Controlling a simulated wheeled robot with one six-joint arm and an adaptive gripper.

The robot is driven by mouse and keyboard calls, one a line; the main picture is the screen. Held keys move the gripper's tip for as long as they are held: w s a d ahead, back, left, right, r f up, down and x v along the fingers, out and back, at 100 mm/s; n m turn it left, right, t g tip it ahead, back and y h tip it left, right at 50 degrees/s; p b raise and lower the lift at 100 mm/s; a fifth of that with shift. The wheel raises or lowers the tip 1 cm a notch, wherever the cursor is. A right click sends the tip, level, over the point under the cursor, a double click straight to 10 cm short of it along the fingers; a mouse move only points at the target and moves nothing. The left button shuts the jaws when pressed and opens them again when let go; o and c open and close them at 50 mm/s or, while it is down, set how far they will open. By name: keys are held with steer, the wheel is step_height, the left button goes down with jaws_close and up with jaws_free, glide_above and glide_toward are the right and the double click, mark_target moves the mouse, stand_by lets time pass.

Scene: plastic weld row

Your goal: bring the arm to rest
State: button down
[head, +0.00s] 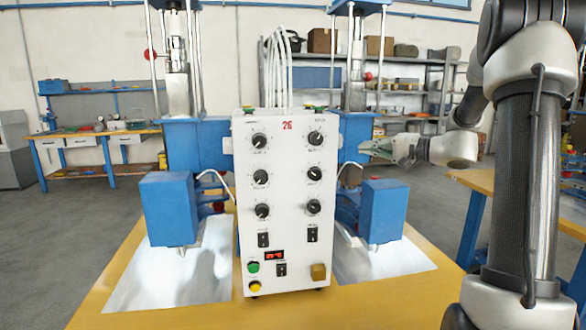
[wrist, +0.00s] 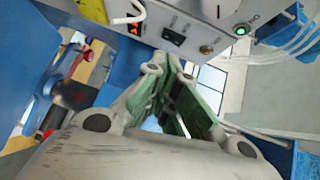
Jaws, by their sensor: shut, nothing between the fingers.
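My arm comes in from the right of the head view, with a dark link hanging down in front. My gripper (head: 368,148) points left, beside the right edge of the white control panel (head: 284,226) and level with its upper dials. In the head view it overlaps the right blue press; I cannot tell how far apart they are. In the wrist view my gripper (wrist: 172,66) has its green-lined fingers meeting at the tips, with nothing held. The panel (wrist: 190,22) shows above them there.
The left blue weld head (head: 168,208) and right blue weld head (head: 382,212) stand over metal plates on a yellow table (head: 284,312). Another yellow-topped table (head: 482,181) is under my arm at right. A workbench (head: 100,133) and shelves (head: 410,92) stand behind; floor is open at left.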

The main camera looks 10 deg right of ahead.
steer(key=s+a+f+n+g+h, duration=0.15)
steer(key=s+a+g, duration=0.3)
steer(key=s, duration=0.45)
steer(key=s+a+f+n+g+h, duration=0.1)
steer(key=s+a+f+n+g, duration=0.15)
steer(key=s+a, duration=0.5)
steer(key=s+d+n+h, duration=0.1)
steer(key=s+d+h, duration=0.2)
steer(key=s, duration=0.3)
steer(key=s+d+f+n+h, duration=0.1)
steer(key=s+d+h, duration=0.2)
steer(key=s, duration=0.4)
steer(key=s+d+f+n+h, duration=0.1)
steer(key=s+d+n+h, duration=0.1)
steer(key=s, duration=0.4)
steer(key=shift+s+d+g+h, duration=0.15)
steer(key=shift+d+g+h, duration=0.15)
steer(key=shift+d+h, duration=0.6)
steer(key=shift+s+d, duration=0.1)
steer(key=shift+d, duration=0.05)
